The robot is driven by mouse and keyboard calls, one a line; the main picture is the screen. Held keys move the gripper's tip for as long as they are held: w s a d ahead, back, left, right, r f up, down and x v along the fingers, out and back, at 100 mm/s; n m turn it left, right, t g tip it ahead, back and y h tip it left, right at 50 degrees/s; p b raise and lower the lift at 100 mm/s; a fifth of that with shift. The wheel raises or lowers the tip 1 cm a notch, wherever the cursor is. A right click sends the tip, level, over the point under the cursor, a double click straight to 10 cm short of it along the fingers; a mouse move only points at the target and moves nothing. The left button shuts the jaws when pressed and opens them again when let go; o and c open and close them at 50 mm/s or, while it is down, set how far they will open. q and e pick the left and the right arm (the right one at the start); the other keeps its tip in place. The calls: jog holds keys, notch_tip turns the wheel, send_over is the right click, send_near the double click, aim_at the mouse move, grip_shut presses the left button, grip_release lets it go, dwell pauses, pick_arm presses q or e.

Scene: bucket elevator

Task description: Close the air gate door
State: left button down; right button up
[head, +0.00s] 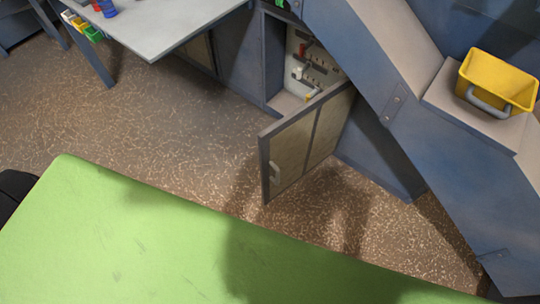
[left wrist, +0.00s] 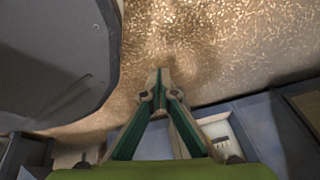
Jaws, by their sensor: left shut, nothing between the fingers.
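The air gate door (head: 308,140) is a framed panel with a blue-grey edge and tan faces. In the head view it stands swung wide open, out over the floor, from a blue-grey cabinet (head: 273,58). A light pull handle (head: 276,172) is near its free edge. The open cabinet shows a pale inner panel (head: 313,65) with small fittings. My left gripper (left wrist: 160,73) shows only in the left wrist view, with its fingertips together and nothing between them. It is over the speckled floor, apart from the blue-grey panels below. My right gripper is not in view.
A grey table (head: 165,22) stands at the upper left with small bins (head: 82,27) at its side. A sloping blue-grey chute (head: 400,100) stands right of the door, with a yellow bucket (head: 497,82) on a ledge. Brown floor (head: 150,120) left of the door is clear.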

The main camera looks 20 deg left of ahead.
pick_arm(q)
jog(key=w+d+r+m+t+b, duration=0.1)
jog(key=w+r+m+t+b, duration=0.3)
jog(key=w, duration=0.6)
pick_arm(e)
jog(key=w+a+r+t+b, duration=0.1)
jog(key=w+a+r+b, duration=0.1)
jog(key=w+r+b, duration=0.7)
pick_arm(q)
jog(key=m+t+h+b, duration=0.5)
jog(key=m+t, duration=0.4)
jog(key=m, duration=0.3)
send_near(272, 143)
jog(key=s+d+r, duration=0.4)
jog(key=s+r, duration=0.1)
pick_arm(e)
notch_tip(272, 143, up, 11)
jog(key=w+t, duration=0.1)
pick_arm(q)
jog(key=w+p, duration=0.5)
jog(key=w, duration=0.7)
jog(key=shift+a, duration=0.2)
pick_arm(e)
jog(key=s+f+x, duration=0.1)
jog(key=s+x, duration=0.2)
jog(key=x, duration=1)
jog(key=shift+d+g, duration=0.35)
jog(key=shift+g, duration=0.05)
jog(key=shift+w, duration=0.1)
